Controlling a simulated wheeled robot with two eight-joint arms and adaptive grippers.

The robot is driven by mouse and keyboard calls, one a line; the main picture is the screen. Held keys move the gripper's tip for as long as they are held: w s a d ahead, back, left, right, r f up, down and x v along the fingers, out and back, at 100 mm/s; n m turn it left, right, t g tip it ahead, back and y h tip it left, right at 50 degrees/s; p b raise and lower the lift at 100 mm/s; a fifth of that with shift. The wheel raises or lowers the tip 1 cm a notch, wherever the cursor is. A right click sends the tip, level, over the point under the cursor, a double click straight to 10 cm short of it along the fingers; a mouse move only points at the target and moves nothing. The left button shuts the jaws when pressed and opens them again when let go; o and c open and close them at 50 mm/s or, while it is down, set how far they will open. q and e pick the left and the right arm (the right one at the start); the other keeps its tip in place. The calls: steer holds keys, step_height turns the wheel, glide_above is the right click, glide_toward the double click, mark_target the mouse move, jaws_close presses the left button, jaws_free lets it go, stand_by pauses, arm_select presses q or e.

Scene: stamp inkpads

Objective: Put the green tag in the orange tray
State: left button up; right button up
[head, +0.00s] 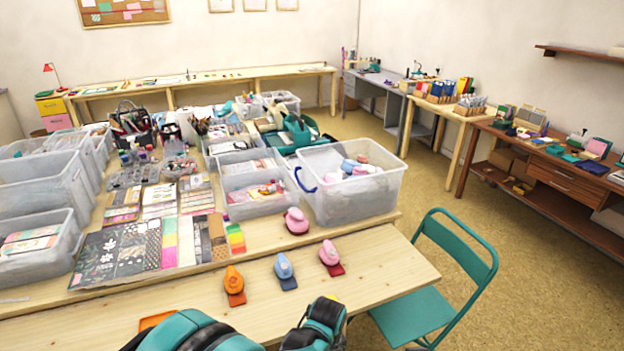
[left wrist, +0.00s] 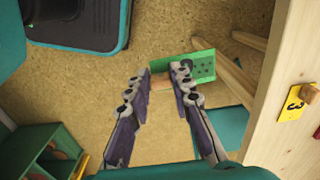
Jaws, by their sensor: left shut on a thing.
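The green tag (left wrist: 203,67) is a flat green piece with dark marks, seen in the left wrist view. My left gripper (left wrist: 163,78) is shut on it at its left end, and the rest sticks out to the right of the fingertips. The tag is in the air above the tan floor, beside the wooden table edge. In the head view a flat orange piece, perhaps the orange tray (head: 156,319), lies at the table's front, partly hidden by my teal arm. The fingers and the tag do not show in the head view. My right gripper is in neither view.
Orange, blue and pink punches (head: 234,281) stand on the front table (head: 390,262). Clear bins (head: 350,195) and paper goods crowd the area behind. A teal chair (head: 440,285) stands at the right. A yellow tag marked 3 (left wrist: 292,104) is on the wooden edge.

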arm_select(q)
steer(key=w+a+r+n, duration=0.1)
steer(key=w+a+n, duration=0.1)
steer(key=a+n, duration=0.4)
steer(key=w+a+r+n, duration=0.2)
steer(key=a+n, duration=0.5)
steer(key=a, duration=0.8)
steer(key=shift+a+r, duration=0.2)
steer(key=shift+a, duration=0.15)
